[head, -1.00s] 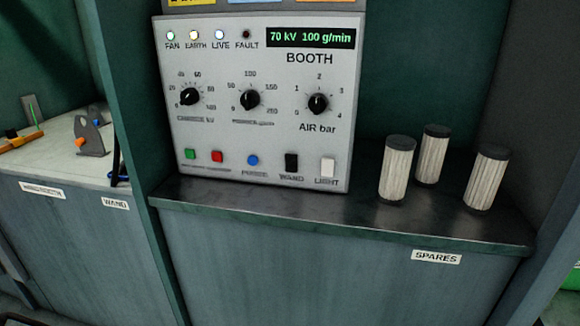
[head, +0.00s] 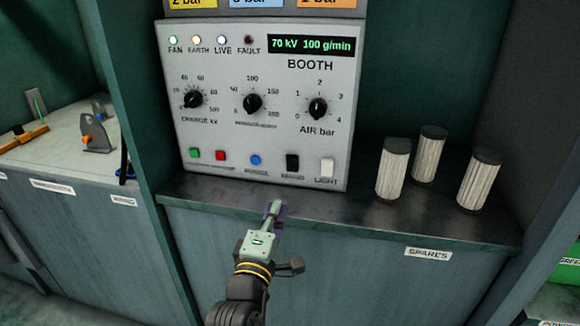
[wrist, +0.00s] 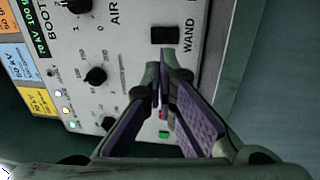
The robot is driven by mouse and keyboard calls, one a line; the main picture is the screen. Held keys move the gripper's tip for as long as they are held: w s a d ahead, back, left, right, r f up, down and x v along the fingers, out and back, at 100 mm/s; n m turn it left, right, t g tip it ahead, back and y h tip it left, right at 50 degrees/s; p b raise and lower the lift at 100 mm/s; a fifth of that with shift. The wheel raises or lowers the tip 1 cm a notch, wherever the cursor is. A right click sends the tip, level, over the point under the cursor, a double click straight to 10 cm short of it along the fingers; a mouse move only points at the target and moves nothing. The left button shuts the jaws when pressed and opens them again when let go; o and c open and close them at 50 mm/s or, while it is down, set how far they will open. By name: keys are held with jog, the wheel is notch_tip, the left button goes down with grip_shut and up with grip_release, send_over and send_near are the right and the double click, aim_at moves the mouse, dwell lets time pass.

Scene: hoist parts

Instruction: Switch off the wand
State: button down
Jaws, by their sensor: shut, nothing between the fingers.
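The booth control panel (head: 230,128) is light grey. Its black rocker switch labelled WAND (head: 292,162) sits at the lower right, between the blue button and the white LIGHT rocker (head: 327,169). The WAND rocker also shows in the wrist view (wrist: 165,35), near the top. My gripper (head: 275,207) is shut and empty, in front of the shelf edge, below and a little left of the rocker, apart from it. In the wrist view the fingertips (wrist: 161,76) converge below the rocker. Which way the rocker is tipped cannot be told.
Green (head: 194,153), red (head: 220,155) and blue (head: 256,160) buttons line the panel left of the WAND rocker. The display (head: 311,46) reads 70 kV 100 g/min; FAN, EARTH and LIVE lamps are lit. Filter cartridges (head: 429,155) stand on the shelf at right.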

jog(key=shift+w+f, duration=0.1)
jog(key=shift+w, duration=0.05)
send_near(293, 162)
jog(key=x, duration=0.7)
dwell(0.4)
